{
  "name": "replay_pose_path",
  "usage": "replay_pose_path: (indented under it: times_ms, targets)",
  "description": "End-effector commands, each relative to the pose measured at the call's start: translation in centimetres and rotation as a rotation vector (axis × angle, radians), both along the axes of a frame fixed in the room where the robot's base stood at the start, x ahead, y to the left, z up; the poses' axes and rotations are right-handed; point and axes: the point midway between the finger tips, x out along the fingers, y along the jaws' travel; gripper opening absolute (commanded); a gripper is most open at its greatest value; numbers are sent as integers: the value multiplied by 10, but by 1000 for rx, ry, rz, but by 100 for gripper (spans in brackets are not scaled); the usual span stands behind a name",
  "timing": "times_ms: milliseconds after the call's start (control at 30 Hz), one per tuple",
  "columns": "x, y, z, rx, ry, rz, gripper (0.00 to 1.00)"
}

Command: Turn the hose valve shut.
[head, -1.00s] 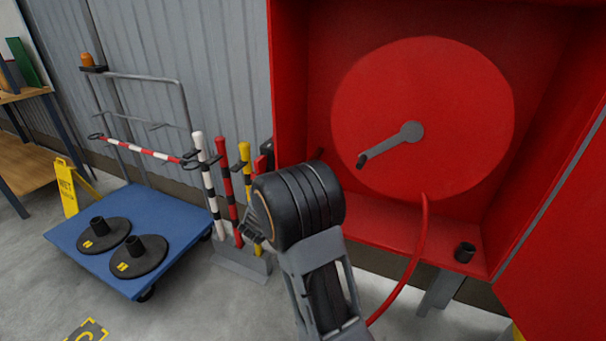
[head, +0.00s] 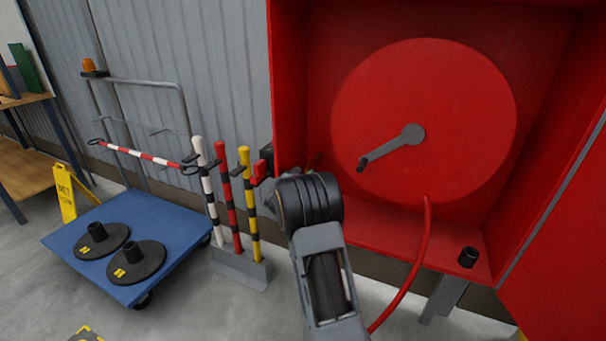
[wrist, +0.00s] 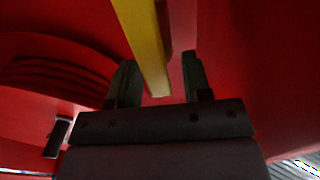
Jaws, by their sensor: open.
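In the wrist view, a yellow bar (wrist: 143,40), which looks like the lever of the hose valve, runs down from the top edge. Its lower end lies between the two fingers of my gripper (wrist: 160,72). The fingers are open, one on each side of the bar, with a visible gap on both sides; I cannot tell how deep it reaches. The valve body is not clearly seen.
The red hose reel (head: 450,100) with its grey crank (head: 395,146) sits right of my arm inside the red cabinet (head: 290,60). A red hose (head: 412,270) hangs below. Left stand striped posts (head: 228,195) and a blue trolley (head: 75,245) with two black bases.

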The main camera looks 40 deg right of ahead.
Motion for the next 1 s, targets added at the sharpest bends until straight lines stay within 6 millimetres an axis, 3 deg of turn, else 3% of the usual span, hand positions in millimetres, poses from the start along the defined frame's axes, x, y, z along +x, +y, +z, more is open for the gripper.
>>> replay_pose_path:
  times_ms: [400,867,1000]
  targets:
    - [4,-3,0,-2,1,1,45]
    - [8,3,-1,-9,7,0,1]
    - [9,5,-2,-11,9,0,0]
